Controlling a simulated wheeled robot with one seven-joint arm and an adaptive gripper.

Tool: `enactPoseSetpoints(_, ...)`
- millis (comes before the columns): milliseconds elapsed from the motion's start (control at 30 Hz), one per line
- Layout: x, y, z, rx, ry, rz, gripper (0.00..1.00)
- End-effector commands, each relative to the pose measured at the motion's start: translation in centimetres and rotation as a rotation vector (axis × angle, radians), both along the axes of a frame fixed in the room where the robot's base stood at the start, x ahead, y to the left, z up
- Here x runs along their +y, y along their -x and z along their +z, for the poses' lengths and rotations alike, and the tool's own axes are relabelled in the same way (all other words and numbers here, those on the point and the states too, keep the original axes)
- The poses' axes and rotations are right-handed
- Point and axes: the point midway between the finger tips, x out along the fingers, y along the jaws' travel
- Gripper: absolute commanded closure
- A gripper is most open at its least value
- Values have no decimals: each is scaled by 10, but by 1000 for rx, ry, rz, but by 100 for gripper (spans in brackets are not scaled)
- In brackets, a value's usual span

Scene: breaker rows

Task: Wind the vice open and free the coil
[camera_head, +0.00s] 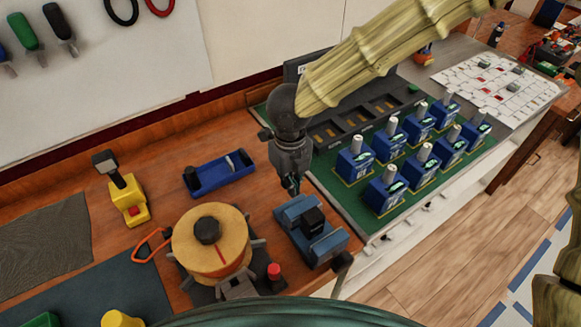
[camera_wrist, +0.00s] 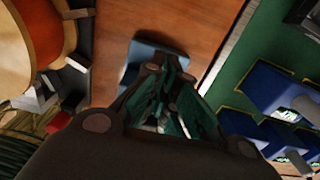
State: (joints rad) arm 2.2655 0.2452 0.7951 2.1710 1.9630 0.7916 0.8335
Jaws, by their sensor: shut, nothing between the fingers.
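The blue vice (camera_head: 328,246) stands on the wooden bench, and part of it shows beyond my fingers in the wrist view (camera_wrist: 150,54). A small black block, which looks like the coil (camera_head: 313,220), sits between its jaws. A dark knob, perhaps the vice's handle (camera_head: 342,261), is at its near right end. My gripper (camera_head: 291,189) is shut and empty, pointing down just above the far end of the vice. In the wrist view its fingers (camera_wrist: 163,118) hide much of the vice, and the coil cannot be made out there. Whether the fingertips touch the vice is unclear.
A yellow-orange drum (camera_head: 210,258) and a red button (camera_head: 273,271) stand close left of the vice. A blue tray (camera_head: 222,177) lies behind. A green board with several blue breakers (camera_head: 388,191) is to the right. A yellow tool (camera_head: 130,198) stands far left.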

Motion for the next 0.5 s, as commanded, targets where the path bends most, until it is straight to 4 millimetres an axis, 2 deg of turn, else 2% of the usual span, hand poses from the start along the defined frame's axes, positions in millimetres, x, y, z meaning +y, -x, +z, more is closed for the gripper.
enactPoseSetpoints(33, 0, 1, -7, 2, 1, 2, 100)
enactPoseSetpoints(300, -20, 27, -5, 1, 1, 1, 100)
enactPoseSetpoints(500, -25, 32, -6, 0, 0, 0, 100)
